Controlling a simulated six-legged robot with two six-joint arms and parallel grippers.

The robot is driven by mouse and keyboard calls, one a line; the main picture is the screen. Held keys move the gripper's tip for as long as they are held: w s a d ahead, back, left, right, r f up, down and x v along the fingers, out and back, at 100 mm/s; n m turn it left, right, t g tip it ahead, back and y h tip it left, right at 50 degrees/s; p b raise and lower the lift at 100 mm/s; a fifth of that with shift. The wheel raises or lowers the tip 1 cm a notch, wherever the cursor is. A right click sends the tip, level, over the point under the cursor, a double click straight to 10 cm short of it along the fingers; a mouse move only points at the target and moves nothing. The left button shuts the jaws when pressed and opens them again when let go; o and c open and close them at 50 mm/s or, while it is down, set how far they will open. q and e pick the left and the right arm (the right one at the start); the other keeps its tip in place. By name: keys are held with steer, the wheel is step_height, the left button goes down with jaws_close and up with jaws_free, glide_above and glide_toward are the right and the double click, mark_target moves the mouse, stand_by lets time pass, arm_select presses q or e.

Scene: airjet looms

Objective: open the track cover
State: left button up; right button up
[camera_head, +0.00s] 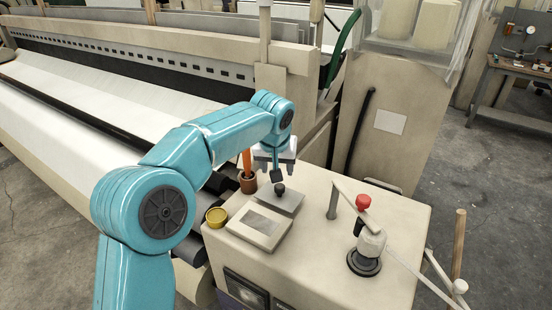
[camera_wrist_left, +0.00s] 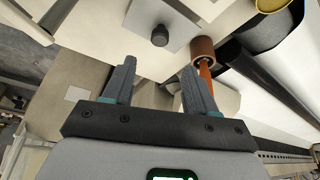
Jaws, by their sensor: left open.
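A grey metal plate (camera_head: 290,202) with a black knob (camera_head: 280,188) lies on the beige cabinet top, beside a flat beige box (camera_head: 258,229) with a grey panel. I take this plate to be the track cover; it lies flat. In the left wrist view the knob (camera_wrist_left: 160,36) and plate (camera_wrist_left: 146,20) show beyond the fingers. My left gripper (camera_head: 276,177) points down just above and behind the knob. In the wrist view its two fingers (camera_wrist_left: 160,65) are apart with nothing between them. My right gripper is out of view.
A yellow-rimmed pot (camera_head: 216,217) is at the cabinet's left edge. A red button (camera_head: 363,202) and a grey post (camera_head: 333,202) stand to the right. The loom (camera_head: 130,110) fills the left.

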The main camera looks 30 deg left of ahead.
arm_select(q)
steer(key=v, duration=0.5)
steer(key=shift+r, duration=0.35)
steer(key=shift+s+f, duration=0.1)
steer(key=shift+s, duration=0.1)
